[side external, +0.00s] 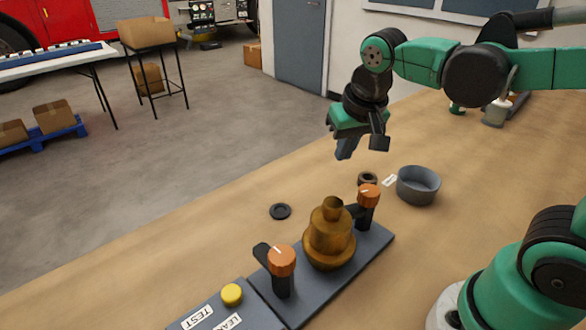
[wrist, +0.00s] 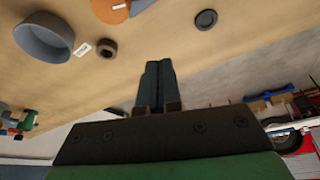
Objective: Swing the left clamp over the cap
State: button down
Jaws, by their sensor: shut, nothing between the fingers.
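A brass pump body (side external: 330,245) with a stepped, narrow top stands upright on a dark base plate (side external: 318,297). I cannot tell for sure which part is the cap. The left clamp (side external: 282,262) has an orange knob on a dark post; its black arm points left, away from the brass body. The right clamp (side external: 368,197) has a similar knob, and its arm points toward the brass body. My gripper (side external: 345,153) is shut and empty, high above the table behind the pump. Its closed fingers (wrist: 158,68) show in the wrist view.
A grey bowl (side external: 417,186), a small brown ring (side external: 367,178) and a white tag (side external: 390,180) lie behind the right clamp. A black disc (side external: 280,211) lies left of the pump. A yellow button (side external: 232,294) sits on the labelled panel at front.

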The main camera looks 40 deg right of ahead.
aim_at(355, 211)
jog(key=x, duration=0.9)
jog(key=shift+w+d+f, duration=0.1)
jog(key=shift+w+f, duration=0.15)
jog(key=shift+f, duration=0.1)
jog(key=shift+s+f, duration=0.1)
jog(key=shift+s, duration=0.15)
jog(key=shift+s+a, duration=0.35)
jog(key=shift+s, duration=0.45)
jog(key=shift+s+a, duration=0.4)
jog(key=shift+s, duration=0.4)
jog(key=n, duration=0.2)
jog(key=shift+s+a+n+y, duration=0.2)
jog(key=shift+n+y, duration=0.1)
jog(key=shift+y, duration=0.1)
jog(key=n, duration=0.1)
jog(key=s+n+y, duration=0.1)
jog(key=n, duration=0.1)
jog(key=shift+a+n, duration=0.3)
jog(key=shift+a, duration=0.1)
